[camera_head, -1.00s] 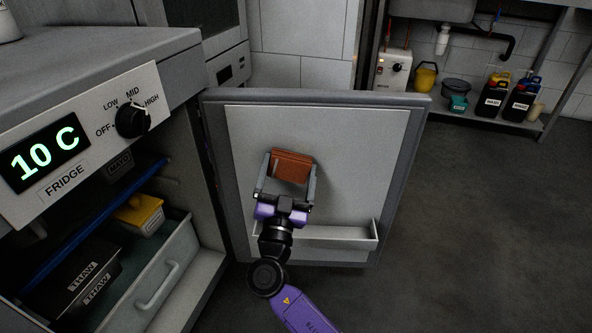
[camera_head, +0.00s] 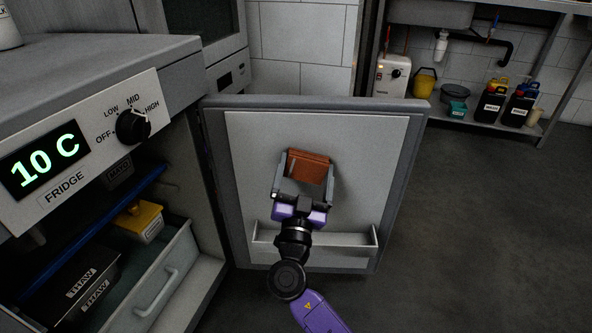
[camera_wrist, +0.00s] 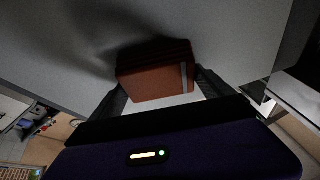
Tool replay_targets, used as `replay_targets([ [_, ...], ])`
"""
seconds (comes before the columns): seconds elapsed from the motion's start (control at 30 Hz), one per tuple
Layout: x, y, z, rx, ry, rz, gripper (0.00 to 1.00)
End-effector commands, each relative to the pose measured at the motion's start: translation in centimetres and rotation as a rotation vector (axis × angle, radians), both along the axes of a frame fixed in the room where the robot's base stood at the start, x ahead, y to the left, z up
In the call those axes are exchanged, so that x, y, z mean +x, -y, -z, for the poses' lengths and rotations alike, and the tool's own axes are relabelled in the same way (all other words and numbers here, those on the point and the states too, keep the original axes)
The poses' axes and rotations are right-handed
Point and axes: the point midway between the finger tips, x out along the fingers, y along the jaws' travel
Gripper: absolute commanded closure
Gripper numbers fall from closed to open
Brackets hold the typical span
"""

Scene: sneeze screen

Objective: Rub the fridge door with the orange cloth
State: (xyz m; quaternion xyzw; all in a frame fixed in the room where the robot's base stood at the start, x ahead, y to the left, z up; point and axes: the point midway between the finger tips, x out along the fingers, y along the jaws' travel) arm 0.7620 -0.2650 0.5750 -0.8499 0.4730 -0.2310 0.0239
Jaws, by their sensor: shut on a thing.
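The fridge door (camera_head: 368,180) stands open with its pale inner face toward me; it also fills the upper part of the wrist view (camera_wrist: 235,35). My gripper (camera_head: 304,180) is shut on the folded orange-brown cloth (camera_head: 308,166) in front of the door's inner panel. In the wrist view the cloth (camera_wrist: 150,75) sits between the fingertips, close to the door surface with a dark shadow beside it. I cannot tell for certain whether cloth and door touch.
A door shelf (camera_head: 345,241) juts out below my gripper. The open fridge at left holds a yellow-lidded tub (camera_head: 140,218), dark THAW boxes (camera_head: 82,282) and a drawer (camera_head: 160,283). Bottles (camera_head: 490,105) stand on a low rack at back right. The floor at right is clear.

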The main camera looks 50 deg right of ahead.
Motion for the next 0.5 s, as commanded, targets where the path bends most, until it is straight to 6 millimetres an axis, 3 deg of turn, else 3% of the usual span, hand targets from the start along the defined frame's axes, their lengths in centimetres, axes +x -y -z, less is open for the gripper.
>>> replay_targets([
  [0.5, -2.4, 1.6, 0.1, 0.000, -0.002, 0.000, 0.42],
])
